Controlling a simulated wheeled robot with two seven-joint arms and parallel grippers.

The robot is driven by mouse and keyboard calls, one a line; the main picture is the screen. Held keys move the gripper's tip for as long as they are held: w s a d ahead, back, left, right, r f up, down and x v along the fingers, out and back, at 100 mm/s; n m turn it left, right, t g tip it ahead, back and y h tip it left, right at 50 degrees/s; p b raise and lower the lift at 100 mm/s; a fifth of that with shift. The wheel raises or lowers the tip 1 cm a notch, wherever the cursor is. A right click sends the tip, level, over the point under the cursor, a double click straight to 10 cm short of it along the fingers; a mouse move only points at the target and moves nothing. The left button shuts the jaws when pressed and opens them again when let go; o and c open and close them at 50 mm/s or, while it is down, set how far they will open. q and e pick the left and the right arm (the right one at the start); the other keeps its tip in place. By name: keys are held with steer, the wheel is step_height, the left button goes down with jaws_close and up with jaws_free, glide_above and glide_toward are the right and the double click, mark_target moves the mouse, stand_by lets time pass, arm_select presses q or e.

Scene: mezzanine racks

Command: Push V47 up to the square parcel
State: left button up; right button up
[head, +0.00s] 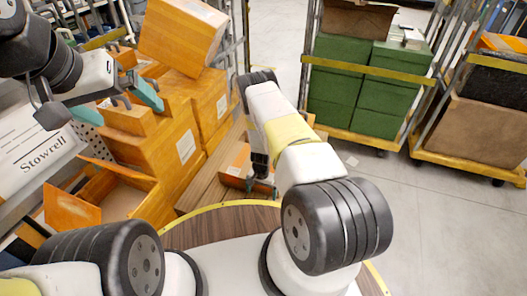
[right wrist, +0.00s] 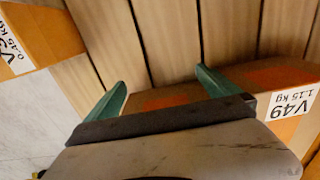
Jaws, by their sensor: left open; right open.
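I cannot read a V47 label in either view. In the right wrist view an orange-brown parcel labelled V49 (right wrist: 285,108) lies at the right, partly hidden by my right gripper (right wrist: 160,88). Its teal fingers are open and apart, with slats between the tips. Another parcel with a partly cut-off label, 0.45 kg (right wrist: 45,25), is at the upper left. In the head view my right gripper (head: 262,186) points down beside a small orange parcel (head: 236,168). My left gripper (head: 136,92) is open in front of stacked boxes. I cannot tell which parcel is the square one.
Stacked orange cartons (head: 160,140) and an open box (head: 105,192) stand left. A Stowrell crate (head: 35,150) is at far left. Trolleys with green boxes (head: 345,85) and a brown carton (head: 475,130) stand right. Grey floor (head: 440,225) is clear at lower right.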

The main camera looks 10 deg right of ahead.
steer(key=shift+f, duration=0.2)
stand_by(0.3)
steer(key=shift+s+a, duration=0.45)
steer(key=shift+s, duration=0.2)
steer(key=shift+s+a, duration=0.4)
steer(key=shift+s, duration=0.2)
step_height(320, 180, up, 13)
steer(key=shift+w+r, duration=0.1)
steer(key=shift+r, duration=0.05)
steer(key=f, duration=0.4)
steer(key=w+d+f, duration=0.1)
steer(key=f, duration=0.4)
steer(key=w+f, duration=0.1)
steer(key=f, duration=0.3)
steer(key=shift+w+d+f, duration=0.15)
steer(key=shift+d, duration=0.2)
stand_by(0.6)
